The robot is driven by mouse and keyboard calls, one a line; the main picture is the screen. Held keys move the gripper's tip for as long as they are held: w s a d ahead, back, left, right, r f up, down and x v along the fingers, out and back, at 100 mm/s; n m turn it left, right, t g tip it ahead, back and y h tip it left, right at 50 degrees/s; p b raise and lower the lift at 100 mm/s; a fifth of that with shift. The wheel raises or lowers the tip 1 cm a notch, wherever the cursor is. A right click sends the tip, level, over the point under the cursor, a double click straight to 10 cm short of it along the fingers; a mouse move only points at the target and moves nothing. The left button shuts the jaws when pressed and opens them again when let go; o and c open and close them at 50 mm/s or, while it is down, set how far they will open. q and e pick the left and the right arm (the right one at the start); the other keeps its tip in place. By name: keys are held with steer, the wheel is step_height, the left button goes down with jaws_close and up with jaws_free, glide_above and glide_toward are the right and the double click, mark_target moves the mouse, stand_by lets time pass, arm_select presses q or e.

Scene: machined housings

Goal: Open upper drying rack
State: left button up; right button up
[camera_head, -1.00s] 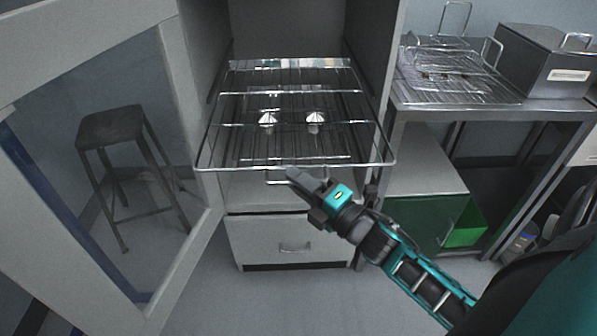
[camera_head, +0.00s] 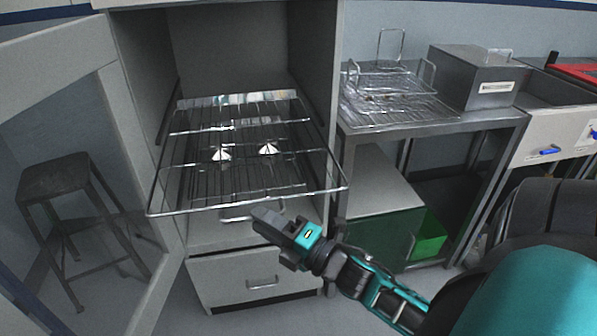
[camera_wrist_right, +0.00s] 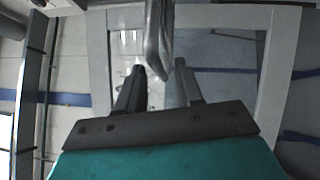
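The upper drying rack (camera_head: 181,213) is a wire rack reaching out of the grey open cabinet (camera_head: 283,45), its front wire past the cabinet opening. A small handle (camera_head: 236,212) shows under its front wire. My right gripper (camera_head: 262,216) is at this handle, just below the front wire. In the right wrist view, the fingers of my right gripper (camera_wrist_right: 160,68) are apart, with a grey metal bar (camera_wrist_right: 158,35) between or just beyond the tips; firm contact cannot be told. My left gripper is not in view.
Two white pieces (camera_head: 221,155) show through the rack wires. The cabinet door (camera_head: 130,110) stands open at left, with a stool (camera_head: 55,175) seen through its pane. A drawer (camera_head: 255,278) is below. A metal table (camera_head: 430,128) with wire racks and a metal box (camera_head: 470,78) stands at right.

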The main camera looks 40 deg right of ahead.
steer(key=v, duration=1)
steer(key=shift+s+b, duration=0.2)
steer(key=shift+b, duration=0.2)
steer(key=a+f+m+g+h, duration=0.1)
steer(key=a+f+m+g, duration=0.3)
steer(key=a+f+m, duration=0.2)
steer(key=a+f+m+g+h, duration=0.1)
steer(key=a+f+m+g, duration=0.3)
steer(key=a+f+m, duration=0.3)
step_height(320, 180, down, 4)
steer(key=m, duration=0.6)
steer(key=shift+s+m+h, duration=0.25)
steer(key=shift+m+h, duration=0.05)
steer(key=shift+m, duration=0.1)
steer(key=shift+d+r, duration=0.15)
